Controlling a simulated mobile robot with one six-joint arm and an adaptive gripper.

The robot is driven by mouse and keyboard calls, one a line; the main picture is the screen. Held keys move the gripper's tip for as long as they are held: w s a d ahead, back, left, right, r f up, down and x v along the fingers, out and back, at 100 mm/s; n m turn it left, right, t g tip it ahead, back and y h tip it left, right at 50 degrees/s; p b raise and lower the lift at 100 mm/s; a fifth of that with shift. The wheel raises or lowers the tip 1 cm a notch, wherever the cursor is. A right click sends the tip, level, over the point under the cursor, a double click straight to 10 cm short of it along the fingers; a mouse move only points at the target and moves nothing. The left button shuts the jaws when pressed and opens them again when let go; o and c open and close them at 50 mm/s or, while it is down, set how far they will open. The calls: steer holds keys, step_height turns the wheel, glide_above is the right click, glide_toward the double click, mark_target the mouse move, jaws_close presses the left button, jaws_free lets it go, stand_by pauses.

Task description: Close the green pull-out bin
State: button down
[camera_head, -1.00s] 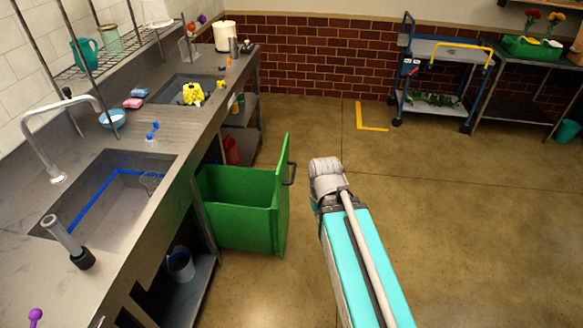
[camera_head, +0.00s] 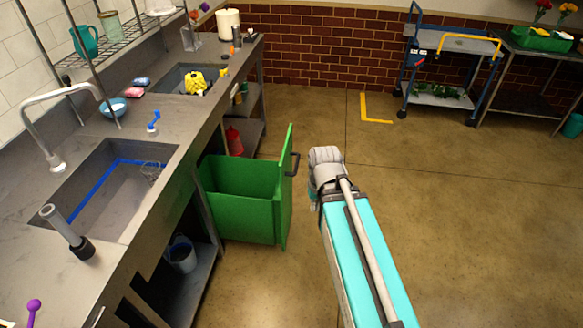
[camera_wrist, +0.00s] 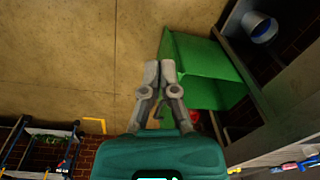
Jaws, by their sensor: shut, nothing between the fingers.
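The green pull-out bin (camera_head: 238,212) stands pulled out from under the sink counter, its front panel (camera_head: 284,190) toward the open floor. A dark handle (camera_head: 294,164) sits on the panel's outer face. The bin also shows in the wrist view (camera_wrist: 205,55), just right of the fingers. My gripper (camera_wrist: 160,68) has its two grey fingers together and empty, beside the bin's front panel. I cannot tell whether they touch it. In the head view my arm ends right of the bin, over the floor, and its fingers are hidden behind the wrist.
The steel counter (camera_head: 185,130) runs along the left, with sinks and a tap. A red container (camera_head: 234,141) and a blue-grey bucket (camera_head: 181,255) stand beneath it. A blue trolley (camera_head: 443,98) is at the back right. The floor (camera_head: 460,210) right of the bin is clear.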

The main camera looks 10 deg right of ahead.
steer(key=w+a+f+m+t+y+b, duration=0.35)
steer(key=w+f+t+y+b, duration=0.3)
steer(key=w+f+b, duration=1)
steer(key=w+d+f+m+t+b, duration=0.3)
steer(key=w+d+m+t+b, duration=0.6)
steer(key=b, duration=1.1)
steer(key=w+d+y, duration=0.1)
steer(key=w, duration=0.2)
steer(key=shift+d+b, duration=0.25)
steer(key=shift+b, duration=0.15)
steer(key=shift+w, duration=0.15)
steer(key=x, duration=0.4)
steer(key=a+x, duration=0.1)
steer(key=x, duration=0.2)
steer(key=s+x, duration=0.1)
steer(key=x, duration=0.3)
steer(key=shift+w+a, duration=0.35)
steer(key=shift+a, duration=0.15)
steer(key=shift+w+a, duration=0.2)
steer(key=shift+a, duration=0.45)
